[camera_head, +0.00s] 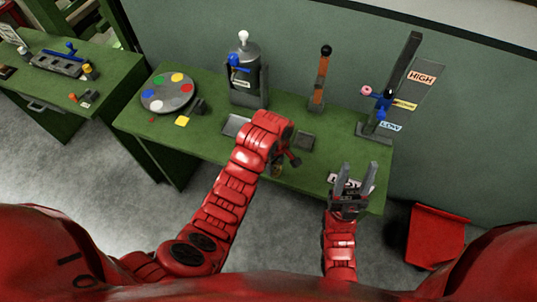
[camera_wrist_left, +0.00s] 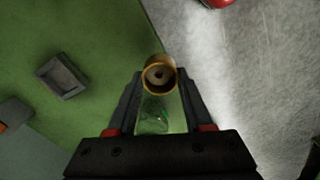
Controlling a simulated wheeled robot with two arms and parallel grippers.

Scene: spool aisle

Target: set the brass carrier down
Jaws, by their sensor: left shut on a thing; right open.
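The brass carrier (camera_wrist_left: 160,73) shows in the left wrist view as a round brass ring or cup with a dark centre. My left gripper (camera_wrist_left: 158,88) is shut on it, one finger on each side. A greenish clear part (camera_wrist_left: 154,115) shows between the fingers. In the head view my left gripper (camera_head: 280,162) is at the front edge of the green table (camera_head: 215,150), mostly hidden by its own wrist. My right gripper (camera_head: 352,178) is open and empty above the table's front right part, with its fingers pointing away from me.
A grey square holder (camera_head: 305,141) sits on the table; a similar one shows in the left wrist view (camera_wrist_left: 62,77). Behind stand a grey bottle-like device (camera_head: 246,75), an orange lever post (camera_head: 320,78) and a tall HIGH/LOW gauge (camera_head: 400,85). A colour-dotted disc (camera_head: 168,93) lies left. A red bin (camera_head: 435,237) is on the floor.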

